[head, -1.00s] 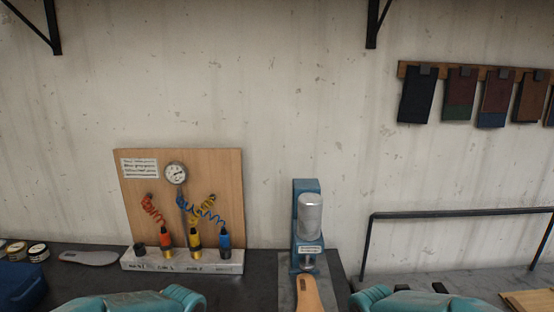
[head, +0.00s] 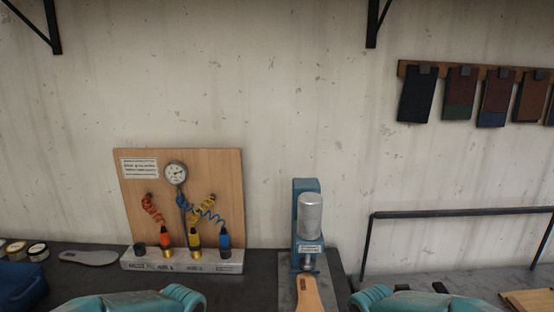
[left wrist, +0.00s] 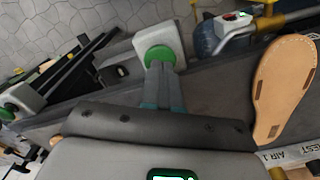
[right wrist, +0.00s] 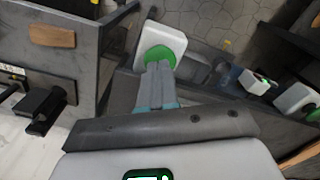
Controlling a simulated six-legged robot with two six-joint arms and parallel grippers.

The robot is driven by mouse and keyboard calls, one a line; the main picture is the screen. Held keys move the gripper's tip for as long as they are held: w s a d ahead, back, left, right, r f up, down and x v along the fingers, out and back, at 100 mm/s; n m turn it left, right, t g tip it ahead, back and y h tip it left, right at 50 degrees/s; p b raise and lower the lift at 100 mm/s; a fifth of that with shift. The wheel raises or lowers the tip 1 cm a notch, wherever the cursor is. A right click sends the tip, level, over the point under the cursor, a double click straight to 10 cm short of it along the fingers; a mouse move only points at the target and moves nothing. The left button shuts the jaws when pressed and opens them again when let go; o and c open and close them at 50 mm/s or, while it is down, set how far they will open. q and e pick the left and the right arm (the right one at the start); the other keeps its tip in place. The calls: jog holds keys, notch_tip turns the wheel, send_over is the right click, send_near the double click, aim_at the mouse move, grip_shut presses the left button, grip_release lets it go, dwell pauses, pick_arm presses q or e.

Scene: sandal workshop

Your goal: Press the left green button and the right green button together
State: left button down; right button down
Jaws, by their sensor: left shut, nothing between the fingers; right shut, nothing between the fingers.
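The left green button (left wrist: 160,58) is a round cap on a white box (left wrist: 172,28) in the left wrist view. My left gripper (left wrist: 160,66) is shut and empty, its fingertips over the cap's near edge. The right green button (right wrist: 158,58), on a similar white box (right wrist: 168,36), shows in the right wrist view. My right gripper (right wrist: 158,66) is shut and empty, its tips likewise at the cap's near edge. I cannot tell whether either gripper touches its cap or whether the caps are pushed in. The head view shows neither button nor gripper.
A dark metal rail (head: 460,212) is at the right.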

pick_arm(q)
jog(key=shift+f+b, duration=0.5)
jog(key=shift+f, duration=0.2)
pick_arm(e)
jog(key=shift+f, duration=0.5)
pick_arm(q)
jog(key=shift+r, duration=0.2)
pick_arm(e)
jog(key=shift+r, duration=0.1)
pick_arm(q)
jog(key=shift+f, duration=0.15)
pick_arm(e)
jog(key=shift+f, duration=0.25)
dwell(0.8)
jog(key=shift+r, duration=0.2)
jog(key=shift+f, duration=0.15)
dwell(0.7)
pick_arm(q)
jog(key=shift+f, duration=0.35)
pick_arm(e)
jog(key=shift+f, duration=0.25)
dwell(2.5)
